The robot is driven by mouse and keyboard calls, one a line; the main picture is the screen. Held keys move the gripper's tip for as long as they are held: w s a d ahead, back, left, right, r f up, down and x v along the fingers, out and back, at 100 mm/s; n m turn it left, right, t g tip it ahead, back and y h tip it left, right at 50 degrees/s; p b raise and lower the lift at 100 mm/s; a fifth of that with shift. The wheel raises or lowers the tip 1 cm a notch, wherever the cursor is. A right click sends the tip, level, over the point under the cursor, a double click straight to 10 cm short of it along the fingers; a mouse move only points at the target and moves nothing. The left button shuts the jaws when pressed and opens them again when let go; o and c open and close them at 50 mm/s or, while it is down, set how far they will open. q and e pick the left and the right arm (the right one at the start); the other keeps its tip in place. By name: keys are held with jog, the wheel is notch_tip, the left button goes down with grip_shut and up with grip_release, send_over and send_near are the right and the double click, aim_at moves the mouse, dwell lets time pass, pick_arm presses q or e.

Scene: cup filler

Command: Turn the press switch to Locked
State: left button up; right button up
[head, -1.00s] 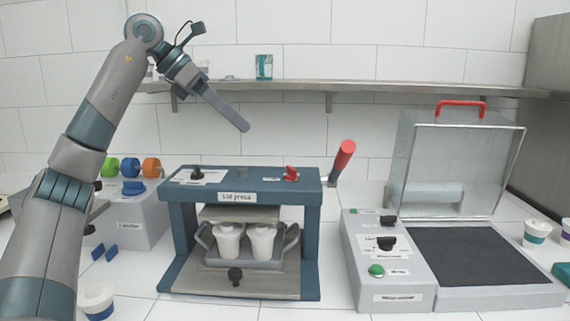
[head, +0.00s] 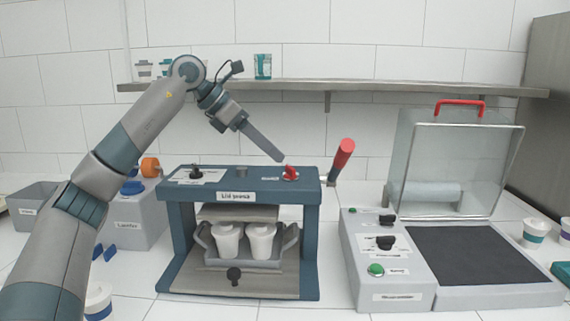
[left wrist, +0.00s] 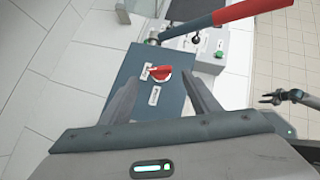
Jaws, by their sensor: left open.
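The lid press (head: 240,197) stands in the middle of the counter. Its red switch (head: 290,173) is on the right of the top; it also shows in the left wrist view (left wrist: 158,73), with its handle lying across a pale plate with small labels I cannot read. My left gripper (head: 281,160) is just above the red switch. In the left wrist view its open fingers (left wrist: 164,80) stand on either side of the switch, apart from it. What seems to be my right gripper (left wrist: 268,98) shows small at the right edge; its jaw state is unclear.
The press's red-handled lever (head: 342,160) rises right of the switch. A black knob (head: 196,173) sits on the press's left top. Two white cups (head: 228,240) stand inside the press. A grey machine (head: 390,265) with a raised clear cover is at the right.

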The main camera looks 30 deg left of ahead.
aim_at(289, 166)
pick_arm(q)
jog(key=x, duration=0.6)
jog(key=shift+w+d+f, duration=0.1)
jog(key=shift+w+f, duration=0.05)
jog(key=c, duration=1.1)
